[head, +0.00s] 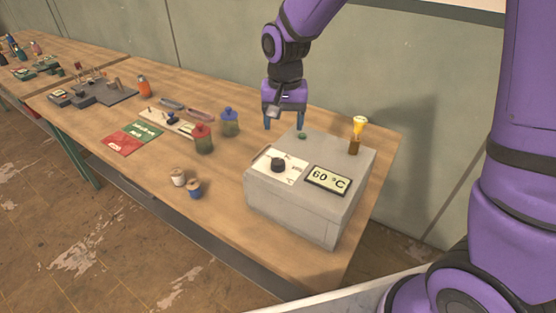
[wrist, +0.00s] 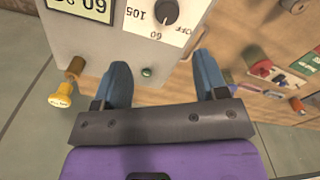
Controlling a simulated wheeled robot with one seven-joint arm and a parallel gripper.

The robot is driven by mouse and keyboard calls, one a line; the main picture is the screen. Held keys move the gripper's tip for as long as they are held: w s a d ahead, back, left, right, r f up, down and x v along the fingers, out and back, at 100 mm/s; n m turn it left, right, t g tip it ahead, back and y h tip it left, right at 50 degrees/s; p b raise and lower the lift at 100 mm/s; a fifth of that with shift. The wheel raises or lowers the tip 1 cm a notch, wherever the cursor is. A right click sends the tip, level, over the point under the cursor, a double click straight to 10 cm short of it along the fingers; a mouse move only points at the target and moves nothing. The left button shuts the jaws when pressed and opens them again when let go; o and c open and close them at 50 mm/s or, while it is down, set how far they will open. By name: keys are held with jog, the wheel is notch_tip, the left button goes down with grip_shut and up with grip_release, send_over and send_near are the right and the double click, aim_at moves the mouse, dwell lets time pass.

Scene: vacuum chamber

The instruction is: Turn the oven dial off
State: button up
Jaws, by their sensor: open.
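The oven (head: 300,220) is a light grey box on the right end of the wooden table. Its black dial (head: 277,165) sits on a white plate on the top face, beside a display (head: 328,180) reading 60 °C. The wrist view shows the dial (wrist: 164,12) at the top, with the labels 105, 60 and OFF around it. My gripper (head: 284,122) is open and empty, above and behind the oven's far edge. In the wrist view its two blue fingers (wrist: 165,85) point toward the oven, apart from the dial and not touching it.
A green button (head: 302,135) and a yellow-topped knob (head: 359,128) are on the oven's top near its back. Small spools (head: 194,189) lie nearer the front edge.

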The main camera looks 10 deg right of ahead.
aim_at(278, 161)
jog(key=f, duration=0.8)
jog(key=a+f, duration=0.1)
jog(key=f, duration=0.3)
jog(key=shift+w+a+f, duration=0.1)
jog(key=shift+w+f, duration=0.2)
jog(key=c, duration=0.9)
